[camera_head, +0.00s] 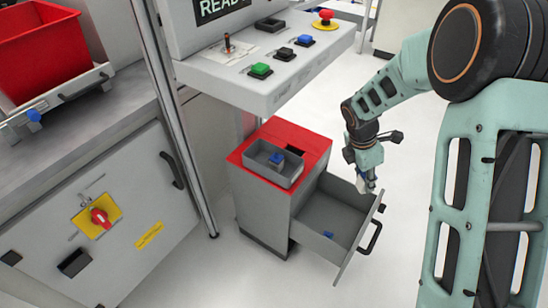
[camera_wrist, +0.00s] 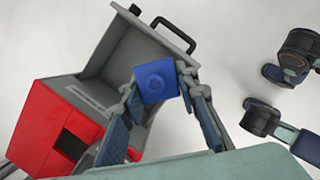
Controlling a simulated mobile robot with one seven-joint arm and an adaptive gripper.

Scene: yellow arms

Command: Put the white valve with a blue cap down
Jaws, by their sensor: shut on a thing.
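My gripper (camera_wrist: 158,88) is shut on the valve, whose square blue cap (camera_wrist: 157,80) shows between the fingertips in the wrist view. The cap hides the valve's white body there. In the head view my gripper (camera_head: 368,184) hangs over the right side of an open grey drawer (camera_head: 332,208), and the held valve is too small to make out. The drawer also shows behind the cap in the wrist view (camera_wrist: 128,52). It is pulled out of a small red-topped cabinet (camera_head: 315,143).
A small blue thing (camera_head: 328,234) lies at the drawer's front. A grey tray (camera_head: 262,169) on the cabinet holds another blue-topped part (camera_head: 277,160).

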